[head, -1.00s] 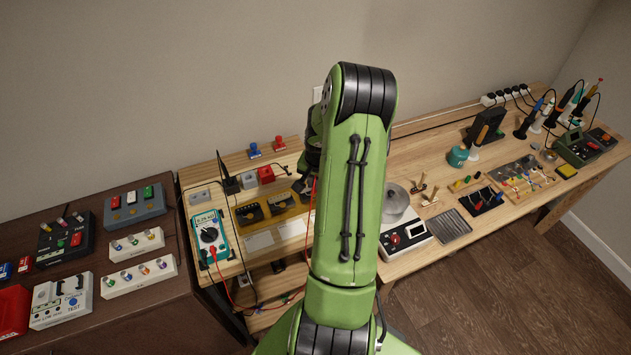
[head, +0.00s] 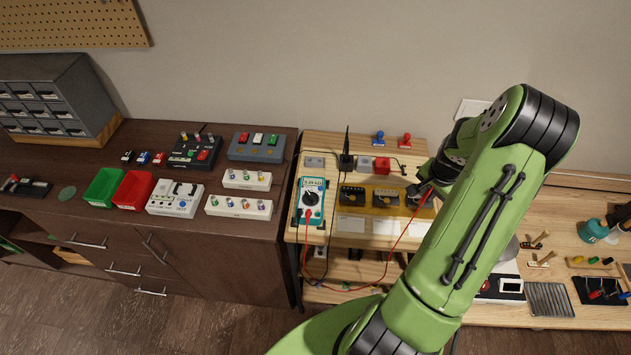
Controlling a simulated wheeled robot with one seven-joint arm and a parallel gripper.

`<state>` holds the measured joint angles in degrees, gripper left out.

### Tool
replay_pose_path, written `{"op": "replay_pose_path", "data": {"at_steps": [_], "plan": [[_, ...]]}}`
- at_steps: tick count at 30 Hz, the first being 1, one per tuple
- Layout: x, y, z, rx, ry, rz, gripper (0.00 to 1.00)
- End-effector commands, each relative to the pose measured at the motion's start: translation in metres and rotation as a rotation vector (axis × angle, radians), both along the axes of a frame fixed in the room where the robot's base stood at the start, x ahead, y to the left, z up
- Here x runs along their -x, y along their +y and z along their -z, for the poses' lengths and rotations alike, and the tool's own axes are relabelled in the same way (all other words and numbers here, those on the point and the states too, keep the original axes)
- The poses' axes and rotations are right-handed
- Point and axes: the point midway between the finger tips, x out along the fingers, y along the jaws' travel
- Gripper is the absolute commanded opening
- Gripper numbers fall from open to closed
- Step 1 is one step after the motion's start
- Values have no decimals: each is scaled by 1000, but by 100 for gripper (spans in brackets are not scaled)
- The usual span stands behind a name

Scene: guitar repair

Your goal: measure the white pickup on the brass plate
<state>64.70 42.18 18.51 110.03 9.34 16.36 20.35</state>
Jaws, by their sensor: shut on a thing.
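The brass plate (head: 369,207) lies on the light wooden bench and carries a row of dark-looking pickups, among them a left one (head: 352,195) and a middle one (head: 386,198). A third, at the right end, is partly hidden by my gripper. I cannot make out which is white. My gripper (head: 421,192) is over the plate's right end, small and partly covered by my arm. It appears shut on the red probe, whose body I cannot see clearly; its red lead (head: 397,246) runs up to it. The teal multimeter (head: 311,201) stands left of the plate, its display too small to read.
Pale cards (head: 351,225) lie in front of the plate. Behind it are a red block (head: 382,165), a black upright piece (head: 346,160) and blue (head: 378,138) and red (head: 405,140) stamp-like items. The red lead hangs past the bench's front edge. My arm covers the bench right of the plate.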

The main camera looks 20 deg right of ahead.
Motion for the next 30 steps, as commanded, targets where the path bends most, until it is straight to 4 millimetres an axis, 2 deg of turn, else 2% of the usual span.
{"op": "replay_pose_path", "data": {"at_steps": [16, 30], "plan": [[0, 1, -1, -2, 1, 0, 0], [0, 0, -50, 0, 1, 0, 0]]}}
